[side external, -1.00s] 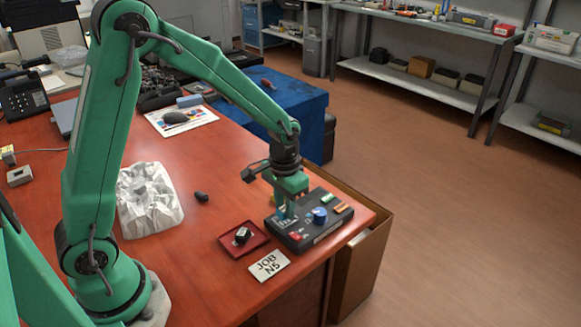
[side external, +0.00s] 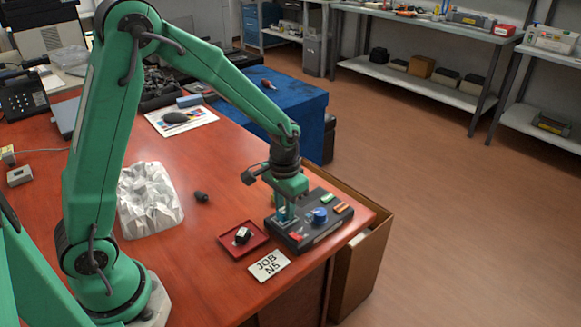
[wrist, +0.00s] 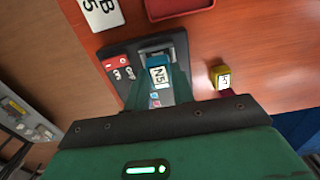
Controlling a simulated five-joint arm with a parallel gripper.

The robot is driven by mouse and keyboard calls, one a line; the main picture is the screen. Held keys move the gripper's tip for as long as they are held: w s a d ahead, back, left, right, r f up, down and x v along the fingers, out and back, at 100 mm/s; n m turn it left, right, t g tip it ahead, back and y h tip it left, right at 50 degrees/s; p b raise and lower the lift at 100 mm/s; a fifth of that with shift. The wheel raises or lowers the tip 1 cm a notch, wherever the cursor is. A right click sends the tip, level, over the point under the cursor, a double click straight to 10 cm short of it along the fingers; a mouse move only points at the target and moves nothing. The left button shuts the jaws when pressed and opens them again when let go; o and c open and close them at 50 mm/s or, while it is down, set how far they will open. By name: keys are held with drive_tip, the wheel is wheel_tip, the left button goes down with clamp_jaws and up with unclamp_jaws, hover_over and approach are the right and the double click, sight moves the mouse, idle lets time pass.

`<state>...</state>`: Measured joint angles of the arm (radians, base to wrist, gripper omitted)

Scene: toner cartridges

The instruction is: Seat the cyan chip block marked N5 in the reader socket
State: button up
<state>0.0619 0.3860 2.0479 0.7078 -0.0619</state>
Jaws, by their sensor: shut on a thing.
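The cyan chip block marked N5 (wrist: 157,76) is between the fingers of my gripper (wrist: 159,84), which is shut on it. Its white N5 label faces the wrist camera. The reader socket (wrist: 157,50) is a grey-framed recess in the dark reader. The block lies at its edge in the wrist view; I cannot tell how deep it sits. In the side view my gripper (side external: 287,212) is low over the left part of the reader (side external: 318,234), and its fingers hide the socket and block.
A blue knob (side external: 320,215) stands up on the reader near my fingers. A red tray (side external: 259,232) holding a dark block (side external: 242,236) and a JOB N5 card (side external: 269,266) lie in front. A labelled yellow block (wrist: 221,76) is beside the reader. The table edge is close.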

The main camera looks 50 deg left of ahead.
drive_tip(key=shift+f, duration=0.65)
idle(1.1)
drive_tip(key=o, duration=1)
drive_tip(key=shift+o, duration=0.2)
drive_tip(key=shift+r, duration=0.1)
drive_tip(key=shift+r, duration=2.25)
drive_tip(key=shift+r, duration=0.1)
